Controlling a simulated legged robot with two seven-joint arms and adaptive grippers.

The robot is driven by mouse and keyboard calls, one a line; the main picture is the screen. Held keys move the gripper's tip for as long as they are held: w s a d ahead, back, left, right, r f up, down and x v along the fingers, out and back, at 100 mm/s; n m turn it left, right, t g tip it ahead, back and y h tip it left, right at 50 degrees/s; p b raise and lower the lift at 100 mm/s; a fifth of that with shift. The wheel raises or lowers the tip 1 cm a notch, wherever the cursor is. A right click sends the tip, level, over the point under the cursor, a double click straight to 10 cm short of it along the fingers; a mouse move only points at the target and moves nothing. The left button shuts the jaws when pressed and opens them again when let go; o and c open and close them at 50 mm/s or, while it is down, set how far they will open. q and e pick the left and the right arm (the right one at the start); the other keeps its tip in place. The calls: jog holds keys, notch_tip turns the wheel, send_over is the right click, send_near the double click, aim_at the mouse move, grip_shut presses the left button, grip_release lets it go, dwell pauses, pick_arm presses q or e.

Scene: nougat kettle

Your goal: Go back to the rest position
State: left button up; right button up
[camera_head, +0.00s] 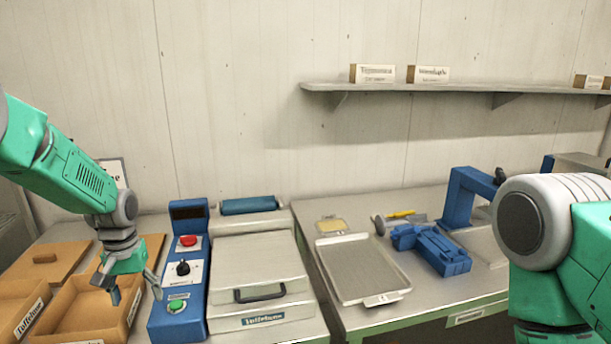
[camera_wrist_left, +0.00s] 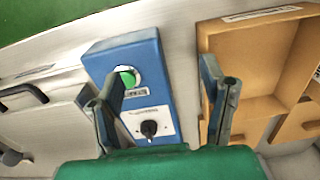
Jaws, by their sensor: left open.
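My left gripper (camera_head: 133,287) is open and empty. It hangs above the gap between a brown box and the blue control panel (camera_head: 163,322). The panel carries a red button (camera_head: 188,240), a black knob (camera_head: 183,268) and a green button (camera_head: 177,306). In the left wrist view my left gripper (camera_wrist_left: 165,95) has its fingers spread apart, with the green button (camera_wrist_left: 126,76) and black knob (camera_wrist_left: 149,128) seen between them. My right arm stands at the right edge of the head view; its gripper is out of view.
Brown wooden boxes (camera_head: 95,312) stand at the left. A grey lidded unit with a black handle (camera_head: 260,293) stands beside the panel. A metal tray (camera_head: 358,268) and a blue clamp-like device (camera_head: 432,248) lie on the right table. A shelf (camera_head: 455,88) runs along the wall.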

pick_arm(q)
jog(key=s+d+f+m+b, duration=0.1)
jog(key=s+d+f+b, duration=0.25)
jog(key=s+f, duration=0.7)
jog(key=s+d+f+m+b, duration=0.15)
jog(key=s+f+b, duration=0.4)
jog(key=f, duration=0.85)
jog(key=s+d+f+b, duration=0.1)
jog(key=s+f, duration=0.3)
jog(key=s, duration=0.7)
jog(key=s+d+f+b, duration=0.2)
jog(key=s+f+b, duration=0.1)
jog(key=s, duration=0.8)
jog(key=shift+s+f+m+t, duration=0.15)
jog(key=shift+f+m+t, duration=0.2)
jog(key=shift+f, duration=0.25)
